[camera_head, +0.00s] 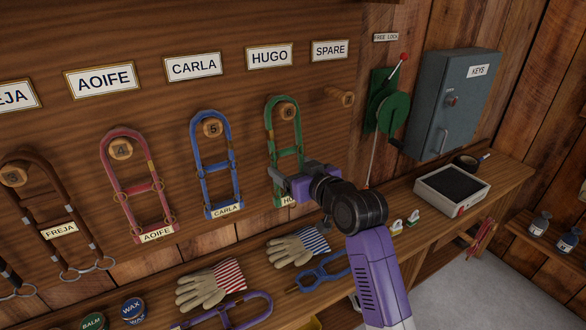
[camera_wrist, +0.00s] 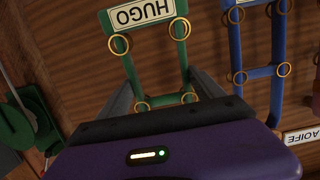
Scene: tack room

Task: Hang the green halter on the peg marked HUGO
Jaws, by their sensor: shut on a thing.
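The green halter (camera_head: 269,127) hangs upright against the board, its top loop appearing around the numbered wooden peg (camera_head: 288,112) below the HUGO sign (camera_head: 269,56). A tag at its lower end is partly hidden by my gripper (camera_head: 284,177). In the wrist view, turned upside down, the halter's HUGO tag (camera_wrist: 141,14) and brass rings show clearly. My gripper (camera_wrist: 160,92) is shut on the green halter at its lower half, with a grey finger at either side. The wrist view does not show the peg.
The blue halter (camera_head: 196,155) hangs close on the left, with the red halter (camera_head: 112,165) beyond. An empty peg (camera_head: 341,97) sits right, under SPARE. Farther right are a green lever mechanism (camera_head: 392,112) and grey key box (camera_head: 452,105). Gloves (camera_head: 297,246) and a tray (camera_head: 425,192) occupy the bench below.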

